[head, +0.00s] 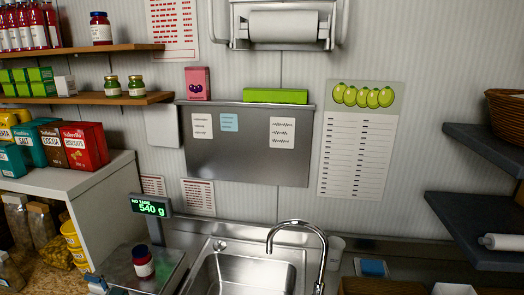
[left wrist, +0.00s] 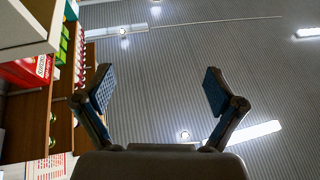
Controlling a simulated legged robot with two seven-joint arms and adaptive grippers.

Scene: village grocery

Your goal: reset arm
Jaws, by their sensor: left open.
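My left gripper (left wrist: 158,92) shows in the left wrist view with its two fingers spread wide and nothing between them. Behind it is the striped ceiling, with shelves at the left side of that view. Neither gripper shows in the head view, and my right gripper is in no view.
In the head view a scale display (head: 151,206) reads 540 g, and a dark red jar (head: 143,262) stands on the scale's plate. A steel sink (head: 245,275) with a tap (head: 297,226) is at the lower middle. Wooden shelves (head: 105,98) are on the left, dark shelves (head: 480,220) on the right.

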